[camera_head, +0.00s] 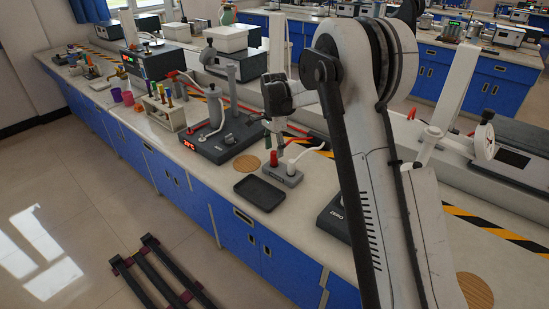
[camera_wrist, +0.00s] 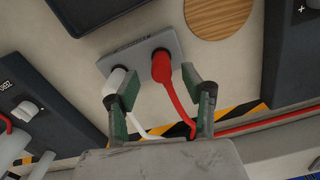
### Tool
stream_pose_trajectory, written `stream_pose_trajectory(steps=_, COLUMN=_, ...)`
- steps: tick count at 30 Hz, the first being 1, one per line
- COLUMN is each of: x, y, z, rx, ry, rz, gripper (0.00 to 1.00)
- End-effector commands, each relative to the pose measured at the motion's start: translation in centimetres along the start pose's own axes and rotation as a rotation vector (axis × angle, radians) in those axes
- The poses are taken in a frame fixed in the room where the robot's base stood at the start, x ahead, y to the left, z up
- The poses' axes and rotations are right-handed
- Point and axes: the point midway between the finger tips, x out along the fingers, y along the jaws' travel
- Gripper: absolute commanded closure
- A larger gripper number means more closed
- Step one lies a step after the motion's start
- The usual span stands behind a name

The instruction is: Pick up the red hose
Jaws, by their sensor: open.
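The red hose (camera_wrist: 163,68) stands with its red plug end in a small grey socket block (camera_wrist: 140,55) and its tube curves back under my gripper. In the head view its red plug (camera_head: 274,157) shows on the counter below my gripper (camera_head: 273,138). In the wrist view my gripper (camera_wrist: 153,90) is open, its green-padded fingers spread, with the red hose between them and nearer the right finger. Whether the right finger touches it I cannot tell. A white hose (camera_wrist: 118,78) sits in the same block, close to the left finger.
A black tray (camera_head: 260,191) lies in front of the block. A stirrer hotplate (camera_head: 221,137) stands to the left, with a round wooden disc (camera_head: 247,163) between. Another dark device (camera_head: 335,217) stands to the right. A black-yellow strip (camera_head: 492,228) runs behind.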

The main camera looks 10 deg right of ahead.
Motion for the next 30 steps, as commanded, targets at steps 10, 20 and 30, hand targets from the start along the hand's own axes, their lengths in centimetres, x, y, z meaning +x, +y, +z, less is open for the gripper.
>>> stream_pose_trajectory(steps=10, x=3.8, y=-0.2, z=-0.4, rx=0.0, ry=0.0, rz=0.0, gripper=0.56)
stream_pose_trajectory(steps=20, x=3.8, y=-0.2, z=-0.4, rx=0.0, ry=0.0, rz=0.0, gripper=0.77)
stream_pose_trajectory(steps=30, x=3.8, y=-0.2, z=-0.4, rx=0.0, ry=0.0, rz=0.0, gripper=1.0)
